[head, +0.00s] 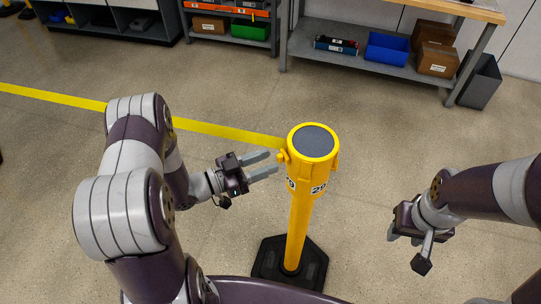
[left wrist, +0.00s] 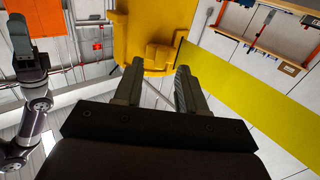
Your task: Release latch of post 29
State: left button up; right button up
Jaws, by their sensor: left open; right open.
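Post 29 (head: 303,205) stands upright, yellow with a dark round cap and a "29" label. A small yellow latch (head: 283,156) sticks out on the left of its head. In the left wrist view, the post head (left wrist: 140,25) is straight ahead and the latch (left wrist: 158,55) shows just beyond and between the fingertips. My left gripper (head: 262,164) is open, its fingers pointing at the latch from the left; whether they touch it I cannot tell. My right gripper (head: 410,238) is open and empty, to the right of the post and apart from it.
A yellow belt (head: 225,134) runs from the post head to the left; it also shows in the left wrist view (left wrist: 250,95). The black base (head: 268,270) stands on the floor. A workbench (head: 360,65) with bins and boxes and a grey bin (head: 481,82) are behind.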

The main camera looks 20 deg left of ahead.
aim_at(284, 156)
pick_arm(q)
jog(key=shift+x, duration=1.1)
jog(key=shift+c, duration=0.3)
